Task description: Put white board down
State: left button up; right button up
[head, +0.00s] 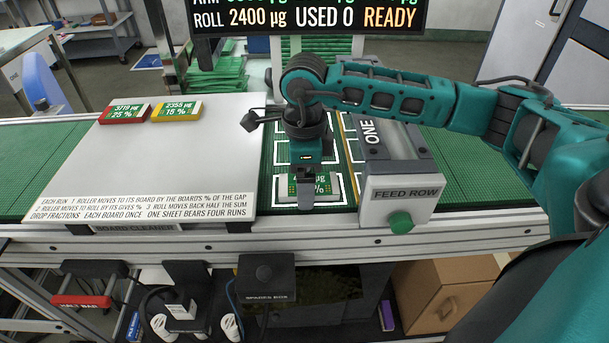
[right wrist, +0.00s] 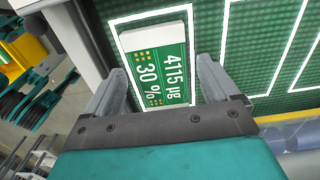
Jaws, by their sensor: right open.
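The white board (head: 327,186) with a green printed face lies in the nearest white-outlined slot on the green belt. In the right wrist view this board (right wrist: 158,75) reads 4115 µg and 30 %, and sits inside the white outline. My right gripper (head: 304,198) is above the board and partly covers it in the head view. In the right wrist view my right gripper (right wrist: 163,67) is open, with one finger on each side of the board and visible gaps. My left gripper is not in view.
A red board (head: 124,113) and a yellow board (head: 177,111) lie at the back of the white board cleaner panel (head: 180,155). The FEED ROW box (head: 403,190) stands right of the slots. A display (head: 310,18) hangs behind.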

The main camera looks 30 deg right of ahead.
notch_tip(320, 180, up, 12)
jog(key=shift+r+p, duration=0.15)
jog(key=shift+p, duration=0.3)
dwell(0.6)
